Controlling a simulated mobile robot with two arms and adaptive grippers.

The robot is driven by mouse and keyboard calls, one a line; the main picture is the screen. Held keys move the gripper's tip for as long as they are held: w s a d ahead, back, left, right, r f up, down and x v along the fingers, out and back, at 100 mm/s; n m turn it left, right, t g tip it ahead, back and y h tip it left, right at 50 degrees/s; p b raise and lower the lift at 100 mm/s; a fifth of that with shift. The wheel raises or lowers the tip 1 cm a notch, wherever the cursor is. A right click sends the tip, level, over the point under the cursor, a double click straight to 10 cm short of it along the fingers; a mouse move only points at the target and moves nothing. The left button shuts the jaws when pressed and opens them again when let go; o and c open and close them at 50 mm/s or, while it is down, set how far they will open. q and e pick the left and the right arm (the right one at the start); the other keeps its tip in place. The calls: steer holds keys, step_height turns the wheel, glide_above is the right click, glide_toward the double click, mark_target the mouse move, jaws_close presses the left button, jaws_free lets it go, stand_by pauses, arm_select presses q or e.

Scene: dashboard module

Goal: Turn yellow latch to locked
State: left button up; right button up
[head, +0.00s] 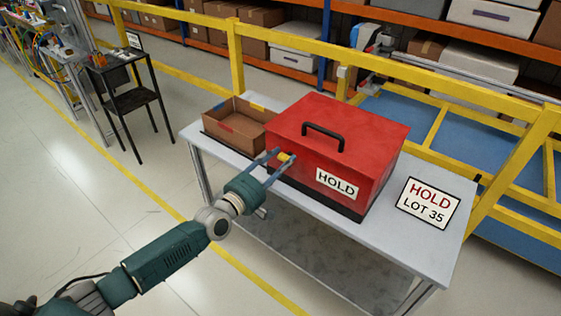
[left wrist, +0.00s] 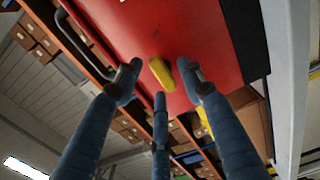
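The yellow latch (head: 286,157) is on the front face of a red box (head: 390,143) on a grey table. In the left wrist view, the latch (left wrist: 162,73) is a small elongated piece, slightly slanted. My left gripper (head: 281,159) reaches the front of the box with its blue fingers spread on either side of the latch. In the left wrist view, my left gripper (left wrist: 164,84) is open, with visible gaps between its fingertips and the latch. A third finger sits below the latch. My right gripper is not in view.
The red box has a black top handle (head: 323,134) and a HOLD label (head: 336,184). An open cardboard box (head: 235,125) stands left of it. A HOLD LOT 35 sign (head: 428,203) lies at the right of the table (head: 395,240). A yellow rail (head: 420,75) runs behind.

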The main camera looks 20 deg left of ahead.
arm_select(q)
jaws_close()
steer(key=shift+m, duration=0.3)
steer(key=m, duration=0.3)
steer(key=shift+d+m, duration=0.1)
steer(key=shift+m, duration=0.2)
steer(key=m, duration=0.4)
steer(key=shift+d+f+m, duration=0.1)
steer(key=shift+m, duration=0.2)
steer(key=m, duration=0.4)
steer(key=shift+f+m, duration=0.1)
steer(key=shift+m, duration=0.2)
steer(key=shift+s+f+m, duration=0.1)
steer(key=shift+m, duration=2.1)
jaws_free()
